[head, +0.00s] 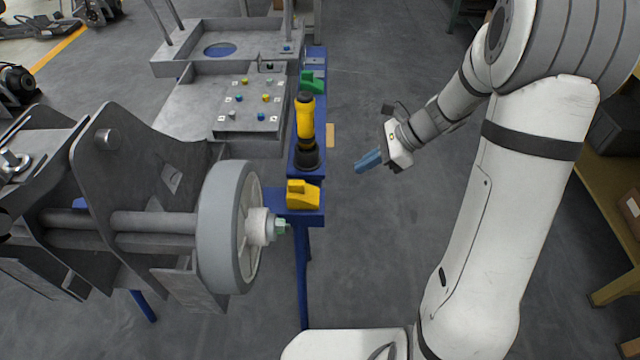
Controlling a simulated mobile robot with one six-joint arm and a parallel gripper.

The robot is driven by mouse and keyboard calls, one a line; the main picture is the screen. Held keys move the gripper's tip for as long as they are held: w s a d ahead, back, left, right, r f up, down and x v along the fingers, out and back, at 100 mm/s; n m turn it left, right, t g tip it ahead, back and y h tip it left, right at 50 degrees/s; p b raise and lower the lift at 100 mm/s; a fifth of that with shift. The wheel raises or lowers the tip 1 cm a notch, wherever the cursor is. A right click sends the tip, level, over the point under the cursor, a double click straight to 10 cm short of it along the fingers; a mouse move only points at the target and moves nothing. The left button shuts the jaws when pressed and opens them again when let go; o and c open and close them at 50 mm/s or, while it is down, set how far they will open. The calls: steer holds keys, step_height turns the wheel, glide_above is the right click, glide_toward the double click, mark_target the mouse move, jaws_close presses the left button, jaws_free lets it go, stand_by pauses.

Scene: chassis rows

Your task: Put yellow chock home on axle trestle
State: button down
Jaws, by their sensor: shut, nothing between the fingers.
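The yellow chock (302,195) sits on the near end of a narrow blue trestle (312,218), just right of the grey wheel (226,225) and its axle hub. It is apart from my gripper. My gripper (366,162) is shut and empty, held in the air to the right of the trestle, with its blue fingers pointing left. A green block (312,80), similar in shape to the chock, rests farther back on the blue rail. Whether the yellow chock sits flush on the trestle is too small to tell.
A yellow and black torch-like tool (305,125) stands upright on the rail behind the chock. A grey chassis plate (250,105) with several small coloured parts lies to its left. Shelving (612,190) stands at the far right.

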steer(key=b, duration=0.3)
glide_toward(305, 190)
steer(key=f, duration=0.1)
steer(key=a+f, duration=0.1)
steer(key=f, duration=0.1)
steer(key=a+f, duration=0.1)
steer(key=f, duration=0.1)
steer(key=shift+w+a+f, duration=0.15)
steer(key=shift+w+a, duration=0.05)
steer(key=shift+w, duration=0.1)
steer(key=shift+a, duration=0.75)
steer(key=shift+w, duration=0.1)
